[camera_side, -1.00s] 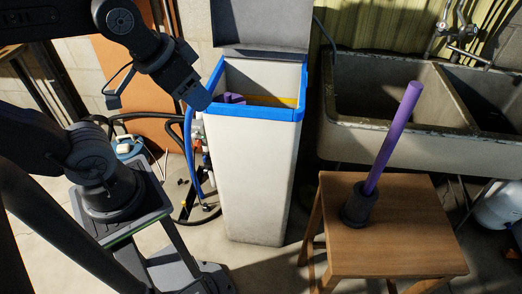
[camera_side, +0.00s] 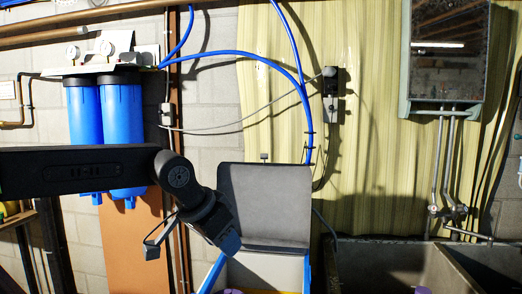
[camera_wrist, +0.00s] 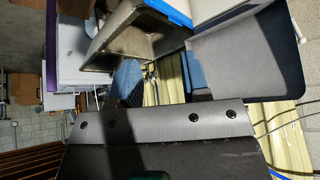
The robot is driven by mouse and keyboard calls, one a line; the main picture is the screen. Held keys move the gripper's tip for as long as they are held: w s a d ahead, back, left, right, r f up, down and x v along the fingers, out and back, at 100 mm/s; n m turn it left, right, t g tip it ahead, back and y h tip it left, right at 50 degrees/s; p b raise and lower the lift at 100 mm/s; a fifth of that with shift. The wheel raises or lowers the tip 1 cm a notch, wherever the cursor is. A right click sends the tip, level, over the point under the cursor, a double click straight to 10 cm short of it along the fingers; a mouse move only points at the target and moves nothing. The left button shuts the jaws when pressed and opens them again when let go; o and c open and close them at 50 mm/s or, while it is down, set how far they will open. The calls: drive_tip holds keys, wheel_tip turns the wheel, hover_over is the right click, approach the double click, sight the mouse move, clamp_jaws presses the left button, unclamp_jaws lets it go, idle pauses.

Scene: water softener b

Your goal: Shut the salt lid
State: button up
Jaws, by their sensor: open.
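The salt lid (camera_side: 265,203) is a flat dark grey panel standing upright, open, at the back of the tall white softener cabinet with a blue rim (camera_side: 307,272). My gripper (camera_side: 229,246) is at the lid's lower left corner in the side view, above the cabinet opening. In the wrist view its two blue-grey fingers (camera_wrist: 162,78) are apart with nothing between them. I cannot tell whether a finger touches the lid.
Blue filter housings (camera_side: 122,118) hang on the wall at the left. A blue hose (camera_side: 240,57) and grey cables run along the wall behind the lid. A stone sink (camera_side: 390,262) stands at the right. A wall cabinet (camera_side: 446,55) hangs above the sink.

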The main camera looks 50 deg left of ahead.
drive_tip(key=w+a+r+n+y, duration=0.1)
drive_tip(key=w+a+r+n, duration=0.1)
drive_tip(key=w+a+r, duration=0.4)
drive_tip(key=w+a+r+n+y, duration=0.1)
drive_tip(key=w+a+r+y, duration=0.15)
drive_tip(key=w, duration=0.55)
drive_tip(key=n+y, duration=0.2)
drive_tip(key=n, duration=0.2)
approach(264, 155)
drive_tip(key=f, duration=0.2)
drive_tip(key=shift+t, duration=0.4)
drive_tip(key=x, duration=0.8)
drive_tip(key=shift+w+a+r, duration=0.1)
drive_tip(key=shift+a+r, duration=0.25)
drive_tip(key=shift+a, duration=0.1)
drive_tip(key=shift+w+a, duration=0.1)
drive_tip(key=shift+c, duration=0.2)
drive_tip(key=shift+f, duration=0.2)
drive_tip(key=c, duration=0.6)
